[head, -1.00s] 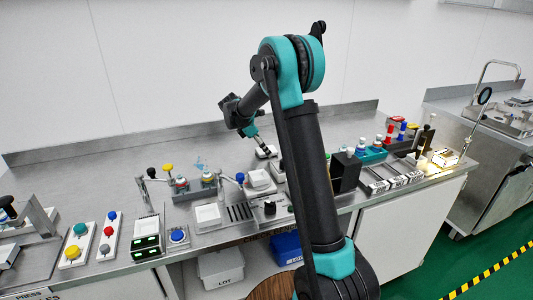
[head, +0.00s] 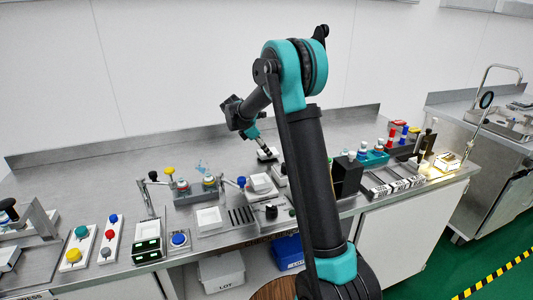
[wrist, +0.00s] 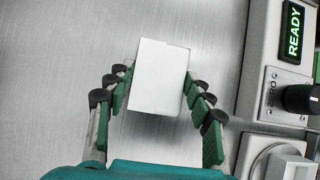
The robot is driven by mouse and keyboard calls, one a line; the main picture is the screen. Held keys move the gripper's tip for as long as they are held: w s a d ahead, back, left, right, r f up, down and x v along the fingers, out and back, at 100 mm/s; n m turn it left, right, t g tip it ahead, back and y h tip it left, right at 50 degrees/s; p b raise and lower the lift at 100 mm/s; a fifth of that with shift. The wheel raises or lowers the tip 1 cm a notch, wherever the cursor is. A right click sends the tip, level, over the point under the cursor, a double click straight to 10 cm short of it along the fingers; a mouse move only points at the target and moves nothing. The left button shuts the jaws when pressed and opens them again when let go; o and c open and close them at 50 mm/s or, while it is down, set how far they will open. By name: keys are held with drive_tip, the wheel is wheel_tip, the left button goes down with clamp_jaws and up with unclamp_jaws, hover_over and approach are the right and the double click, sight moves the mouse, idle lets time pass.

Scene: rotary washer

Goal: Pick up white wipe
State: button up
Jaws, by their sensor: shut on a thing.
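The white wipe (wrist: 159,76) is a flat white rectangle. In the wrist view it lies between the fingers of my gripper (wrist: 158,90), whose dark, green-padded tips press on its left and right edges. My gripper is shut on it. In the head view the wipe (head: 267,154) is a small pale patch at the tip of my gripper (head: 264,150), over the back middle of the steel bench (head: 110,165). I cannot tell whether the wipe touches the bench or is just above it.
A grey unit with a green READY display (wrist: 292,32) and a black knob (wrist: 299,98) stands close to the right of my gripper. In the head view, trays, colored buttons and bottles line the bench front. The bench's back left is clear.

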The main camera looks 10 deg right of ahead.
wheel_tip(320, 180, up, 19)
drive_tip(key=shift+r, duration=0.15)
